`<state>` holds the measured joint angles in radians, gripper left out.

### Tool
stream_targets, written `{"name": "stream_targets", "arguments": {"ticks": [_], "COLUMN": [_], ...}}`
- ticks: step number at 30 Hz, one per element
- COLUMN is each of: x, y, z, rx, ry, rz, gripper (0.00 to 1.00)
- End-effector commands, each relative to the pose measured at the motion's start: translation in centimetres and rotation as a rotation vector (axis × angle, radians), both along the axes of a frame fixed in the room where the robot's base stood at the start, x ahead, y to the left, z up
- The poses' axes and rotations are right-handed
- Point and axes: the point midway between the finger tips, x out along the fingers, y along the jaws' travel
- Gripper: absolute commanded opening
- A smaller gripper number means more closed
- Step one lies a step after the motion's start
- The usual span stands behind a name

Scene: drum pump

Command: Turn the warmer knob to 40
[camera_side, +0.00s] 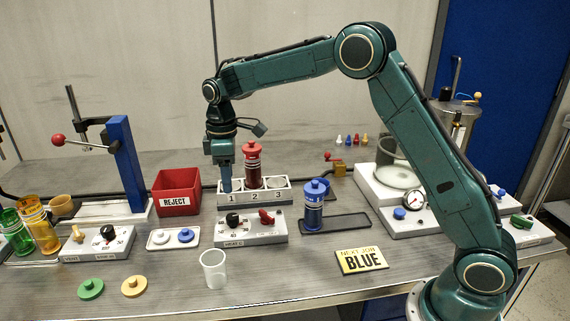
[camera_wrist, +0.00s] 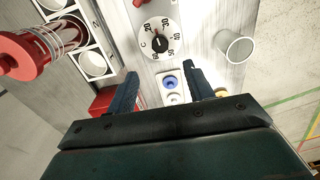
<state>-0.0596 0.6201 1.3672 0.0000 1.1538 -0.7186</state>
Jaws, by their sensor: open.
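The warmer knob (camera_side: 232,220) is a black knob on a white box (camera_side: 255,232) in front of the numbered rack. In the wrist view the knob (camera_wrist: 157,39) sits on a round white dial marked with numbers and a C, beyond my fingertips. I cannot read its pointer's setting surely. My gripper (camera_side: 224,182) points down at the rack's slot 1 end, behind the warmer box in the side view. In the wrist view my gripper (camera_wrist: 158,82) has its two fingers apart with nothing between them. It is not touching the knob.
A red pump bottle (camera_side: 253,165) stands in the rack (camera_side: 275,192) close to my gripper. A red lever (camera_side: 267,217) sits beside the knob. A red reject bin (camera_side: 176,192), a white tray with caps (camera_side: 160,243) and a clear cup (camera_side: 213,268) stand around. A blue pump bottle (camera_side: 313,205) is right.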

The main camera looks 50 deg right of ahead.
Motion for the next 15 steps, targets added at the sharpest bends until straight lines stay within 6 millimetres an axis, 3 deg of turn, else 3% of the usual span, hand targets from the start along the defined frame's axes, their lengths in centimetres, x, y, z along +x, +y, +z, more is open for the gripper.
{"name": "stream_targets", "arguments": {"ticks": [15], "x": [-0.1], "y": [0.0], "z": [-7.9], "rx": [-0.001], "ry": [0.004], "rz": [0.000], "gripper": [0.52]}}
